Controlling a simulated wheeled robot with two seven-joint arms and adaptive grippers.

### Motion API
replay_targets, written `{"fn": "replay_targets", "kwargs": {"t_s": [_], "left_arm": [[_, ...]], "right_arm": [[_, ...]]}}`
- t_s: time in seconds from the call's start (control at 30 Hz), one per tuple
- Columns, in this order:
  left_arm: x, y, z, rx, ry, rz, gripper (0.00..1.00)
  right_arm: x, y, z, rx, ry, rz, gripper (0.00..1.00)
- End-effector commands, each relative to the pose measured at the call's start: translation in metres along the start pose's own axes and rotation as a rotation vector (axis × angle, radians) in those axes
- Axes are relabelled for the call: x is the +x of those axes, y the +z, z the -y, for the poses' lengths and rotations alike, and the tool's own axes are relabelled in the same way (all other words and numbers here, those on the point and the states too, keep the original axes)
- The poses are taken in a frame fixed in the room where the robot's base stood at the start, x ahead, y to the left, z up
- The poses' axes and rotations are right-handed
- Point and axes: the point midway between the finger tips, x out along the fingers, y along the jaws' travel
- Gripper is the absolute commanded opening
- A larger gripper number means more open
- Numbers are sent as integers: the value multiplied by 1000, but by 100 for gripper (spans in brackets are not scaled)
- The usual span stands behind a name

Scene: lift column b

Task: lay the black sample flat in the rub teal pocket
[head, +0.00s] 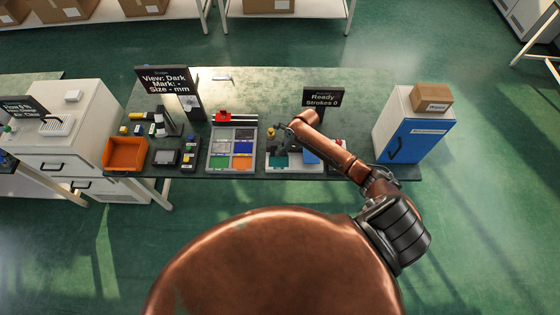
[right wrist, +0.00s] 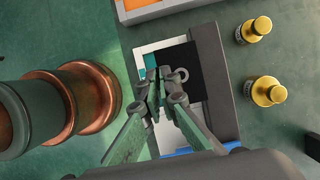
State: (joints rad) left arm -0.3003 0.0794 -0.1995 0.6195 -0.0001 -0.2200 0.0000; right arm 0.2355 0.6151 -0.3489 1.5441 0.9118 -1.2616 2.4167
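The black sample (right wrist: 186,58) shows in the right wrist view as a dark square over the white-framed rub tray (right wrist: 143,50). A strip of the teal pocket (right wrist: 150,62) shows along its left side; the rest is covered. My right gripper (right wrist: 157,90) is over the sample's left edge, its fingertips close together and seemingly shut on that edge. I cannot tell whether the sample touches the pocket floor. In the head view my right gripper (head: 284,133) is above the back of the rub station, and teal (head: 284,161) shows at its front. My left gripper is not in view.
A dark grey block (right wrist: 216,85) borders the sample. Two brass weights (right wrist: 266,91) stand further right. In the head view a tray of coloured pockets (head: 231,152) is left of the station, a "Ready Strokes 0" sign (head: 323,98) behind, and a blue-fronted cabinet (head: 415,139) right.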

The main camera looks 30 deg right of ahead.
Motion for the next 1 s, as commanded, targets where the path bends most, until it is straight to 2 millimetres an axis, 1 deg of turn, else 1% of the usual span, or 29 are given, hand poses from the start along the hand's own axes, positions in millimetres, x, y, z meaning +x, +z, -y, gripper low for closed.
{"fn": "replay_targets", "kwargs": {"t_s": [0.17, 0.3, 0.4, 0.5, 0.93, 1.0], "left_arm": [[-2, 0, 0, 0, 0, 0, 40], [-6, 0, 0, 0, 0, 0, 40], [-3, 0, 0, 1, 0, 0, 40], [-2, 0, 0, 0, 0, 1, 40], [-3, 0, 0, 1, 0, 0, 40], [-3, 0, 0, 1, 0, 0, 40]], "right_arm": [[9, -4, -9, 0, 1, 0, 0], [24, -13, -24, 1, 3, -1, 0], [40, -18, -21, 1, 0, 0, 0], [49, -22, -21, 1, 0, 0, 0], [54, -24, -21, 0, -1, 1, 0], [54, -24, -21, -1, -1, 1, 7]]}}
